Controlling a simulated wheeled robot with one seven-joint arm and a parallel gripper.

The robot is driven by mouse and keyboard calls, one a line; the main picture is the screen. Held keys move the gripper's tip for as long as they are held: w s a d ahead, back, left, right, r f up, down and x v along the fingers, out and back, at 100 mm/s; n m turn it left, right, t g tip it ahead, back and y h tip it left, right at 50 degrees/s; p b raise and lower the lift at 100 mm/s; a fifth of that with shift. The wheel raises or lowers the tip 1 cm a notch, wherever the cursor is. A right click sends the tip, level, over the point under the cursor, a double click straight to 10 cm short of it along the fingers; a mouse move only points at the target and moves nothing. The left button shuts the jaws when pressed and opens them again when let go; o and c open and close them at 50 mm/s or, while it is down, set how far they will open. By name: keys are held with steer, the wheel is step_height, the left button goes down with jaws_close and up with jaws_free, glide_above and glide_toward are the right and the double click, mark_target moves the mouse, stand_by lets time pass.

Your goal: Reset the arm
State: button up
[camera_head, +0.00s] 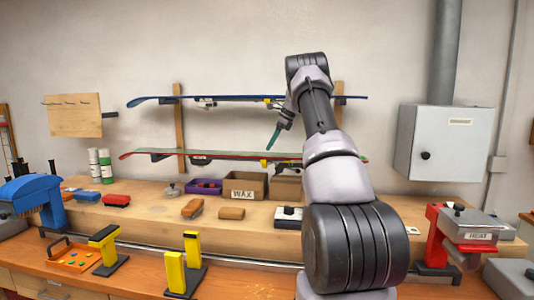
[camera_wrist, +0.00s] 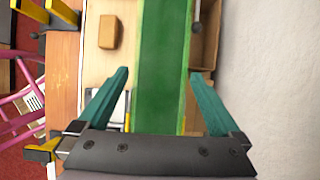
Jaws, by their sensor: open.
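My arm reaches up in front of the back wall in the head view. My gripper (camera_head: 273,138) has teal fingers and is near the lower wall-hung ski. In the wrist view my gripper (camera_wrist: 160,74) is open, with its two fingers spread apart. A green ski surface (camera_wrist: 160,60) runs through the gap between them in the picture; I cannot tell how far it is from the fingertips. In the head view the lower ski (camera_head: 215,152) shows a green and red edge. Nothing appears held in the fingers.
A blue ski (camera_head: 235,99) hangs above on wooden uprights. On the bench stand a WAX box (camera_head: 243,192), a purple bin (camera_head: 204,189), tan blocks (camera_head: 231,213), yellow-black stands (camera_head: 174,272) and a red vise (camera_head: 436,236). A grey cabinet (camera_head: 443,142) is at right.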

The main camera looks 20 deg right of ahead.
steer(key=shift+s+d+r, duration=0.15)
steer(key=shift+r, duration=0.3)
steer(key=shift+s+a+r, duration=0.1)
steer(key=shift+a+r, duration=0.1)
steer(key=shift+r, duration=0.15)
steer(key=s+a+r+n+t+h, duration=0.1)
steer(key=s+a+r+n, duration=0.9)
steer(key=s+a+r, duration=0.8)
steer(key=s+a+f+n+t, duration=0.1)
steer(key=s+a+f+n, duration=0.1)
steer(key=s, duration=0.7)
steer(key=s+a+f+n+t+h, duration=0.1)
steer(key=s+a+f+n, duration=0.2)
steer(key=s, duration=0.6)
steer(key=s+a+f+n+t, duration=0.1)
steer(key=s+n, duration=0.4)
steer(key=s, duration=0.5)
steer(key=shift+a+f+n+h, duration=0.3)
steer(key=shift+a+f+n, duration=0.1)
steer(key=shift+a+f, duration=0.45)
